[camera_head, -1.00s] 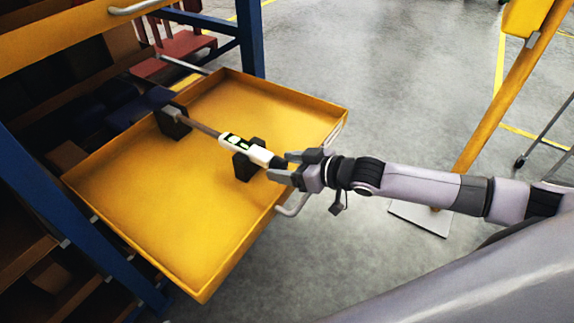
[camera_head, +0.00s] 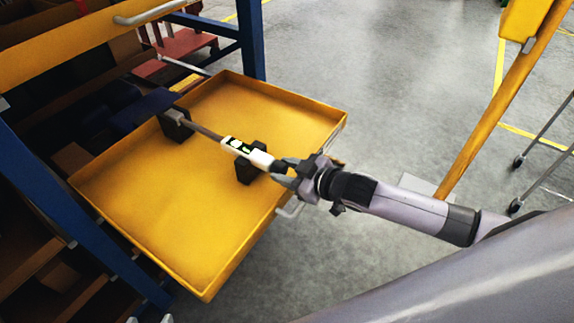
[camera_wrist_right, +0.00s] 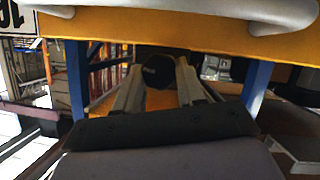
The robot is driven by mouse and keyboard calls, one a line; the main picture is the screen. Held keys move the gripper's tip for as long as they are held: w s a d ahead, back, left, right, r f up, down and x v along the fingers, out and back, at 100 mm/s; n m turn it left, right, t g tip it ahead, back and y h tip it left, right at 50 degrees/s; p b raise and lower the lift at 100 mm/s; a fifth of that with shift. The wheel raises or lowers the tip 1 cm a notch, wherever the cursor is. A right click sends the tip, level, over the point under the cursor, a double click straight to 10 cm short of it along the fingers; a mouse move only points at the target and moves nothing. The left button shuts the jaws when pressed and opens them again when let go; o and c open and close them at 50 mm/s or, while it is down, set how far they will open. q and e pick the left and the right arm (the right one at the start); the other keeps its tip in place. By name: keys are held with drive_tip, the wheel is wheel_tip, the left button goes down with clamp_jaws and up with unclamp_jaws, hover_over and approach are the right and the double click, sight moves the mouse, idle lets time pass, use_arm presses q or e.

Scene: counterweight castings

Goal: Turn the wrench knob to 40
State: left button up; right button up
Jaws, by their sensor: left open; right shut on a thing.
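The wrench (camera_head: 215,136) lies across two black supports in the yellow drawer. Its white housing (camera_head: 239,147) has a dark display with green marks, too small to read. The dark knob (camera_wrist_right: 158,70) is at the wrench's near end, seen end-on in the right wrist view. My right gripper (camera_head: 288,174) is shut on the knob at the drawer's right side, with one finger (camera_wrist_right: 130,92) on each side of it. My left gripper (camera_head: 149,320) barely shows at the bottom edge, with only its fingertips apart and nothing visible between them.
The yellow drawer (camera_head: 170,220) is pulled out from a rack with blue posts (camera_head: 251,40) and has a raised rim and a handle (camera_head: 290,209). A yellow slanted post (camera_head: 490,110) stands at the right. The grey floor between is open.

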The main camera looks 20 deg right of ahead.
drive_tip(key=shift+n+t+h, duration=0.3)
drive_tip(key=shift+n, duration=0.2)
use_arm(q)
drive_tip(key=shift+s+a, duration=0.15)
drive_tip(key=shift+a, duration=0.05)
drive_tip(key=shift+f, duration=0.15)
use_arm(e)
drive_tip(key=shift+n, duration=0.3)
drive_tip(key=o, duration=1.1)
drive_tip(key=shift+c, duration=0.2)
use_arm(q)
drive_tip(key=shift+r, duration=0.2)
use_arm(e)
drive_tip(key=shift+s+d+r+p, duration=0.1)
drive_tip(key=shift+s+d+p, duration=0.05)
drive_tip(key=shift+s+p, duration=0.2)
use_arm(q)
drive_tip(key=shift+r+p, duration=0.3)
drive_tip(key=shift+p, duration=0.1)
use_arm(e)
drive_tip(key=shift+v, duration=3.15)
